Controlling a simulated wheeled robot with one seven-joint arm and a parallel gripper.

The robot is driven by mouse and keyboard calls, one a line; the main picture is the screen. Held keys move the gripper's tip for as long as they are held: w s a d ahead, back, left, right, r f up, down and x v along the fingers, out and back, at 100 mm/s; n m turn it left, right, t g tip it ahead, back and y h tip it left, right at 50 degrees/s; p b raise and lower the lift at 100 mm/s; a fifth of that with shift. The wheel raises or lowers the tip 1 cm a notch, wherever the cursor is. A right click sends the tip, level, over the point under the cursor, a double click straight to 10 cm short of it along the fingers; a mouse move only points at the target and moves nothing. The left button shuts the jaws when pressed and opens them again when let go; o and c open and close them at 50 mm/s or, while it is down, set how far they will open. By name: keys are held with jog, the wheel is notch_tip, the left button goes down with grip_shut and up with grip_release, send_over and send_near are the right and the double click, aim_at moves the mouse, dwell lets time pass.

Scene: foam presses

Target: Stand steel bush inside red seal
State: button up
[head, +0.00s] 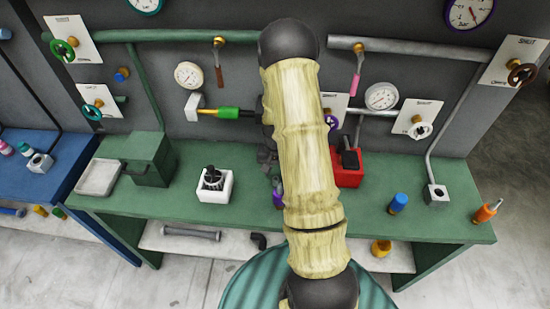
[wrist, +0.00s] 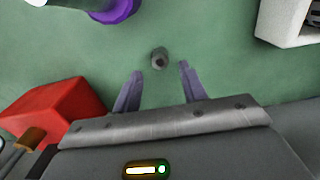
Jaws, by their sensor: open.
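A small grey cylinder with a dark hole in its top, which looks like the steel bush (wrist: 159,58), stands upright on the green bench in the wrist view. My gripper (wrist: 160,67) is open, its two purple-grey fingertips on either side of the bush in the picture, with clear gaps and no contact seen. How high the fingers are above the bench I cannot tell. I make out no red ring-shaped seal in either view; my arm covers the middle of the bench in the head view, where the bush is also not clearly seen.
A red box (wrist: 52,112) and a white box (wrist: 288,22) flank my gripper. A purple round item (wrist: 118,12) lies near the bush. Pipes and gauges line the wall.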

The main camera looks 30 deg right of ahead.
aim_at(275, 179)
notch_tip(275, 179, up, 8)
jog(key=b, duration=0.1)
jog(key=shift+f, duration=0.15)
dwell(0.5)
jog(key=s+a+r+n+t, duration=0.2)
jog(key=s+a+r+n, duration=0.4)
jog(key=s+a+r, duration=0.4)
jog(key=s+a, duration=0.2)
jog(key=a, duration=0.2)
jog(key=shift+r+n+t, duration=0.3)
jog(key=shift+r+n, duration=0.1)
jog(key=shift+c, duration=0.2)
jog(key=shift+s, duration=0.1)
jog(key=shift+c, duration=0.4)
